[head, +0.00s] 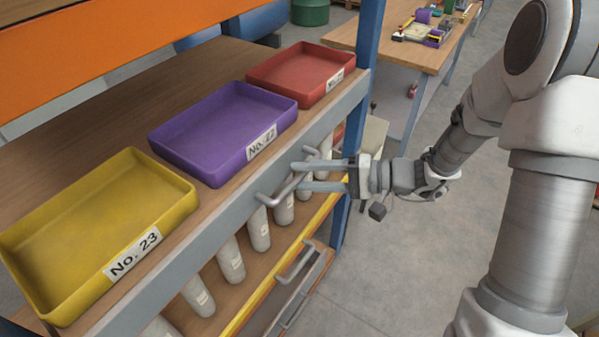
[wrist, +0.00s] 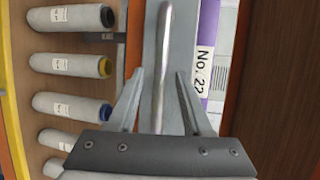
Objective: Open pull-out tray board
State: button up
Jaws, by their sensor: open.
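The pull-out tray board (head: 228,212) is a wooden shelf with a grey front rail, carrying yellow, purple and red trays. A grey bar handle (head: 275,197) stands out from the rail in front of the purple tray. My gripper (head: 296,176) is open at this handle, its fingers pointing left toward the rail. In the wrist view, the handle (wrist: 162,55) runs between my two spread fingertips (wrist: 160,73), with a gap visible on both sides. Whether either finger touches the bar cannot be told.
The yellow tray (head: 100,235), purple tray (head: 222,130) and red tray (head: 302,72) rest on the board. Several pale cylinders (head: 231,260) lie on the shelf below. Another handle (head: 295,262) is lower down.

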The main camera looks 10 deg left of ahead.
jog(key=shift+a+f, duration=0.15)
jog(key=shift+a, duration=0.75)
jog(key=shift+c, duration=0.3)
grip_shut()
dwell(0.6)
